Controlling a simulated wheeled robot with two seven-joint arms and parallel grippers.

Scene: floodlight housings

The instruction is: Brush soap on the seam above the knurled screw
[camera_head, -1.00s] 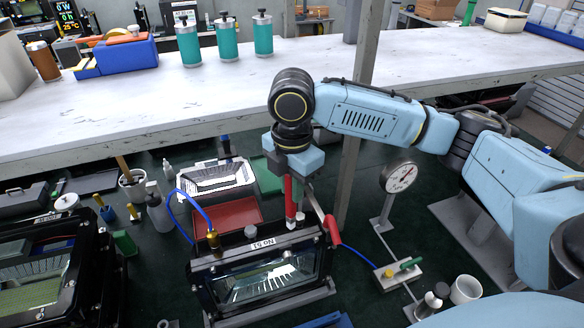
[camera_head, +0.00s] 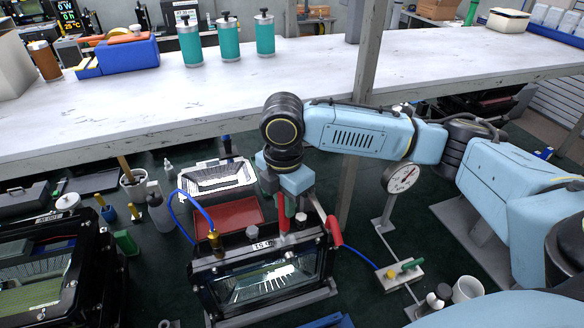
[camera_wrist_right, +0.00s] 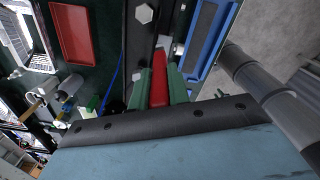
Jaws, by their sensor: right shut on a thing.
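My right gripper (camera_head: 285,198) is shut on a red-handled brush (camera_head: 282,214), pointing down at the top of the black floodlight housing (camera_head: 204,284) in the head view. In the right wrist view the red handle (camera_wrist_right: 158,88) sits between the green fingers. The brush's lower end is at the housing's top edge, beside the white label (camera_head: 262,244); I cannot tell whether it touches. Bolt heads (camera_head: 252,231) stand on the top edge. I cannot make out the knurled screw or the seam clearly. My left gripper is out of view.
A blue hose (camera_head: 186,196) runs to a brass fitting (camera_head: 214,239) on the housing. A red lever (camera_head: 333,230) sticks up at its right. A dial gauge (camera_head: 402,177) stands farther right. A red tray (camera_head: 232,217) lies behind. A second housing (camera_head: 100,262) is at left.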

